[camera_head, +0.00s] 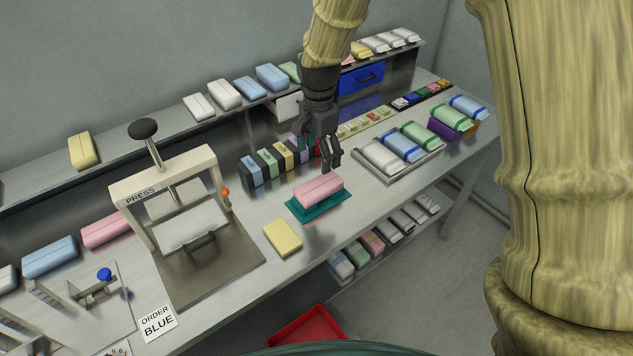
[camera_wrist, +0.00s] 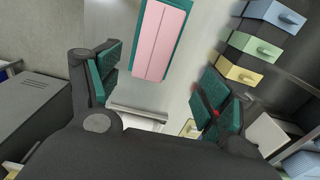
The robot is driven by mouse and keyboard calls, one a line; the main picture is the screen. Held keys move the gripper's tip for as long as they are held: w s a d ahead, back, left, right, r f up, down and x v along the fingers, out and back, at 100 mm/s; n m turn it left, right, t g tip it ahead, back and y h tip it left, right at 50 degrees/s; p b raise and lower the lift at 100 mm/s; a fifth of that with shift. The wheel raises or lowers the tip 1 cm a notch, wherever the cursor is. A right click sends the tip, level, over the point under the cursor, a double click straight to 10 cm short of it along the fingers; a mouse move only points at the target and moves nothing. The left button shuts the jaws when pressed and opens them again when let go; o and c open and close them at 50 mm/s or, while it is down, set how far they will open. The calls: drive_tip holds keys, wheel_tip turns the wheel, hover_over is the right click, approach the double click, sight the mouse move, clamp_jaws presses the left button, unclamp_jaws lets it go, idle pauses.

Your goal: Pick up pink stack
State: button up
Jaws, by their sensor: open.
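The pink stack (camera_head: 319,190) lies on a teal mat (camera_head: 301,210) on the metal table, near its front edge. In the wrist view the pink stack (camera_wrist: 159,42) is at the top middle, with the teal mat (camera_wrist: 184,28) showing around it. My gripper (camera_head: 320,155) is above the table, just behind the pink stack and higher than it in the head view. In the wrist view its two teal-padded fingers (camera_wrist: 163,92) are wide apart with nothing between them, and the stack lies beyond the fingertips.
A press (camera_head: 190,215) stands to the left. A yellow block (camera_head: 283,237) lies left of the mat. A row of small coloured boxes (camera_head: 268,163) stands behind, and a tray of wrapped stacks (camera_head: 408,165) is to the right. A shelf (camera_head: 215,113) runs along the back.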

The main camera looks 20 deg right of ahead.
sight(321, 184)
drive_tip(key=f, duration=0.3)
drive_tip(key=f+p, duration=0.1)
drive_tip(key=shift+s+d+f, duration=0.1)
drive_tip(key=shift+d+f, duration=0.05)
drive_tip(key=shift+d, duration=0.15)
drive_tip(key=shift+s+f, duration=0.2)
drive_tip(key=shift+f, duration=0.45)
drive_tip(key=shift+s+f+p, duration=0.1)
drive_tip(key=shift+f+p, duration=0.85)
drive_tip(key=shift+f, duration=1.3)
drive_tip(key=c, duration=0.9)
